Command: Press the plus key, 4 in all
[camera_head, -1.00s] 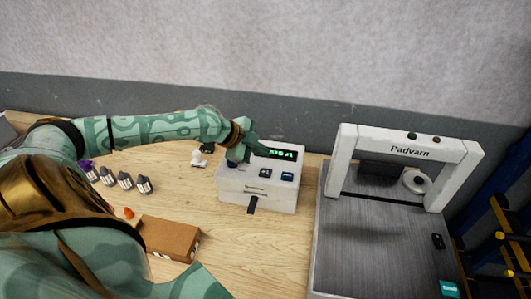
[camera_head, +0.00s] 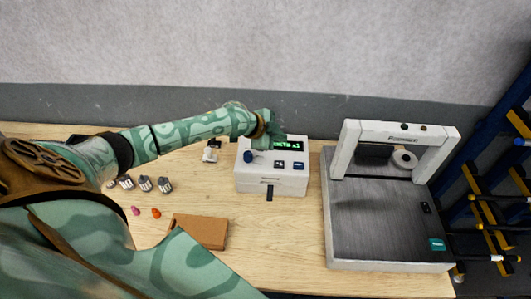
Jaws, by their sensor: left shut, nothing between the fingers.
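A white control box (camera_head: 257,184) stands on the wooden bench. Its top carries a green-lit display (camera_head: 289,145), a blue knob (camera_head: 250,156) at the left, a dark key (camera_head: 281,164) and a blue key (camera_head: 298,165) at the right. The key markings are too small to read, so I cannot tell which is the plus key. My left gripper (camera_head: 276,131) is shut and empty, over the back left of the box beside the display. It covers part of the top there and looks clear of both visible keys. My right gripper is not in view.
A grey-white machine (camera_head: 375,225) with an arch stands right of the box. Several small bottles (camera_head: 145,184), a pink piece (camera_head: 135,210), an orange piece (camera_head: 156,213) and a brown box (camera_head: 200,231) lie at the left. A small white item (camera_head: 211,152) stands left of the box.

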